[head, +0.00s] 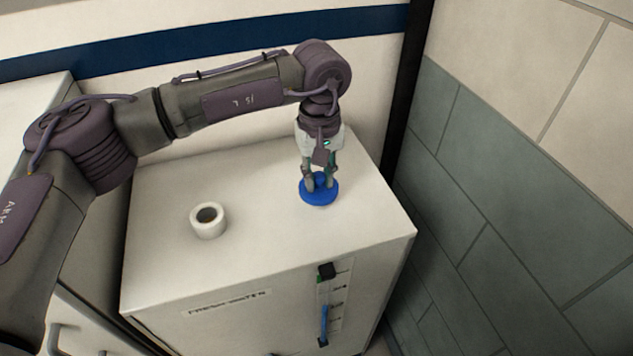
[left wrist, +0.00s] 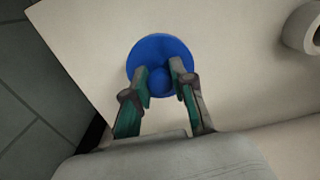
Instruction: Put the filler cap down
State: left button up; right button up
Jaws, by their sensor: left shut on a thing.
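The blue round filler cap (head: 319,191) is at the right part of the top of the white fresh water tank (head: 262,243). It also shows in the left wrist view (left wrist: 150,52). My left gripper (head: 320,180) points down from above and is shut on the cap's raised middle grip. In the left wrist view its two fingers (left wrist: 161,80) stand on either side of that grip. The cap looks level and at or just above the tank top; I cannot tell if it touches. My right gripper is in neither view.
The white filler neck (head: 208,220), a short open ring, stands on the tank top left of the cap. A level gauge (head: 326,305) is on the tank's front. A tiled wall (head: 510,180) stands to the right. The tank top between neck and cap is clear.

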aim_at(318, 191)
pick_arm(q)
jog(key=shift+w+a+f, duration=0.15)
jog(key=shift+w+f, duration=0.15)
jog(key=shift+f, duration=0.05)
notch_tip(318, 191, down, 3)
jog(key=shift+f+p, duration=0.1)
jog(key=shift+p, duration=0.95)
jog(key=shift+f, duration=0.3)
jog(key=shift+f+b, duration=0.2)
jog(key=shift+b, duration=0.2)
jog(key=o, duration=0.9)
jog(key=shift+r, duration=0.1)
jog(key=shift+o, duration=0.2)
